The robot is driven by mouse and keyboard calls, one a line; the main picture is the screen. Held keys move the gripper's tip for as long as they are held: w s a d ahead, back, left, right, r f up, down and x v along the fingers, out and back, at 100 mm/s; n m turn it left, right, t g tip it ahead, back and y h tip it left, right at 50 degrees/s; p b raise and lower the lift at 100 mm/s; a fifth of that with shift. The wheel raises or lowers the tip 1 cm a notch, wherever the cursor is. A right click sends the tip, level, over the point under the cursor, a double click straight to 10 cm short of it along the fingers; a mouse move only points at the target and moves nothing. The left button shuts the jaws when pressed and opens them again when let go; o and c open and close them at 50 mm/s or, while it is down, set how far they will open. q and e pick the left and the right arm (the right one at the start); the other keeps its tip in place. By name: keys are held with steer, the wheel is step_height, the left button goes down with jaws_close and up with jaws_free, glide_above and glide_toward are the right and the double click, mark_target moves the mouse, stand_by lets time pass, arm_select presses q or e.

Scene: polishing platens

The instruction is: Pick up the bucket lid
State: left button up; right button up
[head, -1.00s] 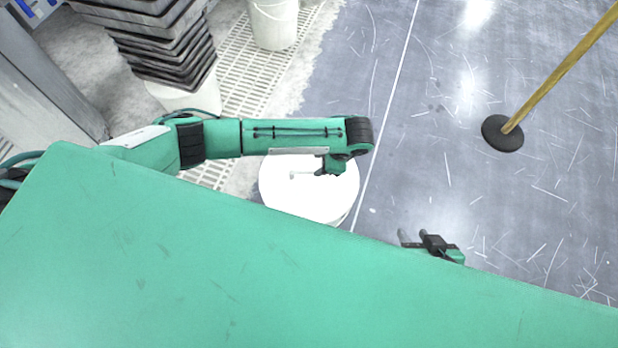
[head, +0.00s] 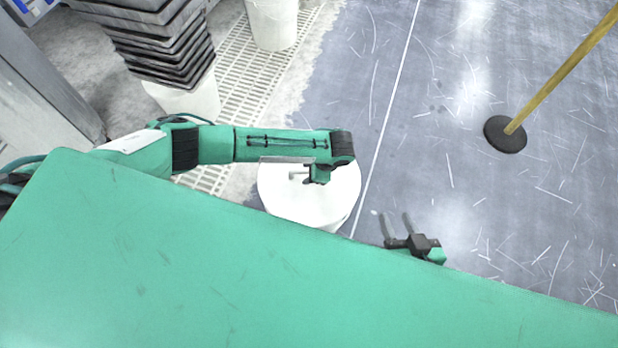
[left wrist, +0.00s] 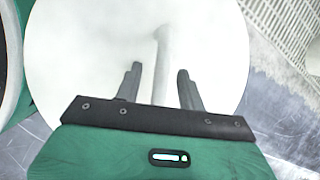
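The round white bucket lid (head: 335,190) lies flat on top of a white bucket in the middle of the head view. A thin white bar handle (head: 297,173) stands out on it. My left gripper (head: 306,178) is over the lid in the head view. In the left wrist view the lid (left wrist: 90,50) fills the middle, and the open fingers of my left gripper (left wrist: 160,72) are on either side of the handle (left wrist: 162,45), with gaps. I cannot tell the fingertips' height above the lid. My right gripper (head: 394,216) is open and empty, right of the bucket.
A green surface (head: 200,270) fills the front. A stack of dark platens (head: 165,45) stands at the back left, with another white bucket (head: 272,22) at the back. A wooden pole with a black disc base (head: 505,134) stands right. Scratched grey floor between is clear.

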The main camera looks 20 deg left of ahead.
arm_select(q)
jaws_close()
steer(key=shift+r, duration=0.15)
